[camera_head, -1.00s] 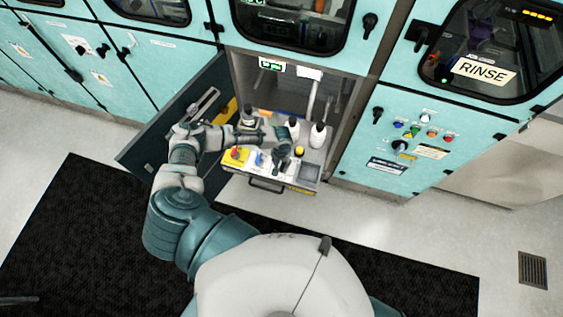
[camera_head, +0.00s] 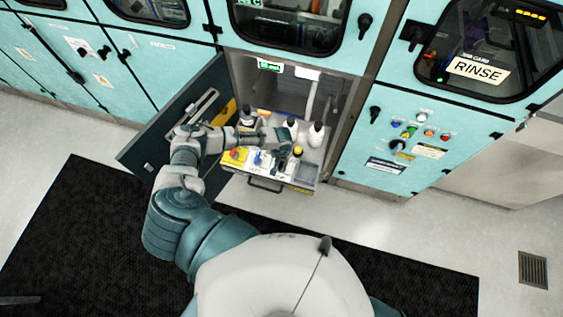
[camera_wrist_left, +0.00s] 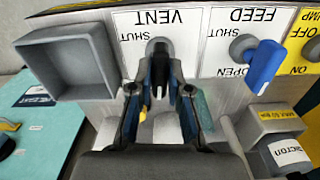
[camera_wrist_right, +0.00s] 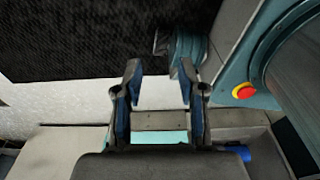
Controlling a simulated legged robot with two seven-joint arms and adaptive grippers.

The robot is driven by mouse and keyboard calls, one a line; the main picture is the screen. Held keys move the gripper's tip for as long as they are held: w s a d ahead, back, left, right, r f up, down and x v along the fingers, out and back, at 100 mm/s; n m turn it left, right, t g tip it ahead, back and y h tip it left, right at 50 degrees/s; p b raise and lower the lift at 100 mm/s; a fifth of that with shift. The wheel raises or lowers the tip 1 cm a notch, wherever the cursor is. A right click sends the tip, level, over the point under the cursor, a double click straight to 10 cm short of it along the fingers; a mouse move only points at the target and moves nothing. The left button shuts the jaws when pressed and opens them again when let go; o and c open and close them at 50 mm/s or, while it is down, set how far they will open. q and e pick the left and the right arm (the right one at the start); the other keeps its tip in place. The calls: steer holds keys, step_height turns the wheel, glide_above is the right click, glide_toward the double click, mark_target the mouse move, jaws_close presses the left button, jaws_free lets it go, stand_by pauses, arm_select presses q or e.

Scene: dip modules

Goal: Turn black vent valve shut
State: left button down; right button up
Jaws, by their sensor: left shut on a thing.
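The black vent valve (camera_wrist_left: 160,72) is on a white plate marked VENT, which looks upside down in the left wrist view. Its handle points toward my gripper, and a SHUT mark lies at the plate's left. My left gripper (camera_wrist_left: 160,92) has a finger on each side of the handle and is shut on it. In the head view, my left gripper (camera_head: 279,150) reaches over the pull-out panel, and its fingers partly hide the valve. My right gripper (camera_wrist_right: 159,75) is open and empty, away from the panel.
The blue feed valve (camera_wrist_left: 265,65) stands right beside the vent plate in the left wrist view. A grey square tray (camera_wrist_left: 66,62) is on the other side. White bottles (camera_head: 316,134) stand behind the panel. The open cabinet door (camera_head: 152,140) flanks my left arm.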

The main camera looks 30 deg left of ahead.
arm_select(q)
steer(key=shift+s+d+m+p, duration=0.15)
steer(key=shift+m+p, duration=0.2)
steer(key=shift+m, duration=0.35)
steer(key=shift+m+p, duration=0.4)
steer(key=shift+m, duration=0.5)
steer(key=m+p, duration=0.1)
steer(key=m, duration=0.1)
steer(key=shift+a+m, duration=0.2)
steer(key=shift+m, duration=0.2)
steer(key=m, duration=0.3)
steer(key=shift+d+f+m, duration=0.1)
steer(key=shift+m, duration=0.2)
steer(key=m, duration=0.3)
steer(key=shift+m+p, duration=0.3)
steer(key=shift+p, duration=0.05)
steer(key=shift+m, duration=1.8)
arm_select(e)
steer(key=shift+d+r, duration=0.25)
steer(key=shift+r, duration=0.65)
steer(key=shift+d+r, duration=0.2)
steer(key=shift+r, duration=0.65)
arm_select(q)
steer(key=shift+f, duration=0.1)
